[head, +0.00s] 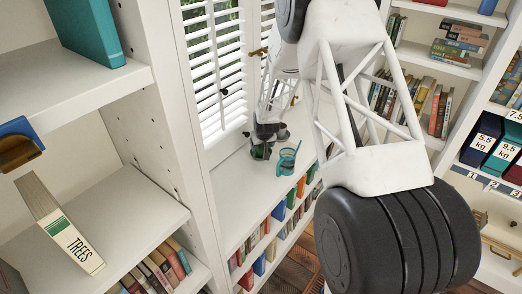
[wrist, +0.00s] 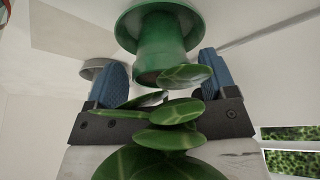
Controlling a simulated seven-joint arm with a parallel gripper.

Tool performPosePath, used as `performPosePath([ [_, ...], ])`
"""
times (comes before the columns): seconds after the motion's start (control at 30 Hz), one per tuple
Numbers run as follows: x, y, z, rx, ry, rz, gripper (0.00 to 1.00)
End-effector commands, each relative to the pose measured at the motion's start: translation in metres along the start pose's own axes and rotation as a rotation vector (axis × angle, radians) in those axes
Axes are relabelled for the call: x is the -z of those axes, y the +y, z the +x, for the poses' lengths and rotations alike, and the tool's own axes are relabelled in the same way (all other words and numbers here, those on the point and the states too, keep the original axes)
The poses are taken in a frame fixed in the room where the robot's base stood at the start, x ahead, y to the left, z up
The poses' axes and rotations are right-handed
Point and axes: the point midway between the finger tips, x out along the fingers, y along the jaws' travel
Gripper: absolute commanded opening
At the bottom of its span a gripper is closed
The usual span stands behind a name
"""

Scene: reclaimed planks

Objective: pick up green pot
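The green pot (wrist: 160,42) holds a plant with several round, veined green leaves (wrist: 168,138). In the wrist view the pot appears upside down, with its wide green base at the top edge. In the head view a small green shape, likely the pot (head: 261,152), shows on the white window ledge just below my gripper (head: 268,131). In the wrist view my gripper (wrist: 161,76) has its blue fingertips wide apart. Leaves lie between the fingers and the pot body is just beyond, with visible gaps on both sides. Part of the pot is hidden by leaves.
A teal glass mug (head: 288,160) stands on the ledge (head: 245,200) right of the pot. A grey round object (wrist: 95,68) shows behind the left fingertip. Shuttered windows (head: 213,65) back the ledge. White bookshelves (head: 185,150) stand left and right.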

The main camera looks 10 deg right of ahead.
Motion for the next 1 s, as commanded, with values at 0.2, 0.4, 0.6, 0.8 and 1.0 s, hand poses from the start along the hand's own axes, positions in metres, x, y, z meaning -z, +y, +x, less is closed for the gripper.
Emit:
performPosePath([
  [0.2,0.000,0.000,0.000,0.000,0.000,0.000,0.44],
  [0.4,0.000,0.000,0.000,0.000,0.001,0.000,0.25],
  [0.6,0.001,0.000,-0.002,0.000,0.001,0.000,0.25],
  [0.8,0.006,0.001,-0.013,0.000,0.003,0.000,0.25],
  [1.0,0.016,0.001,-0.037,-0.001,0.004,-0.001,0.25],
])
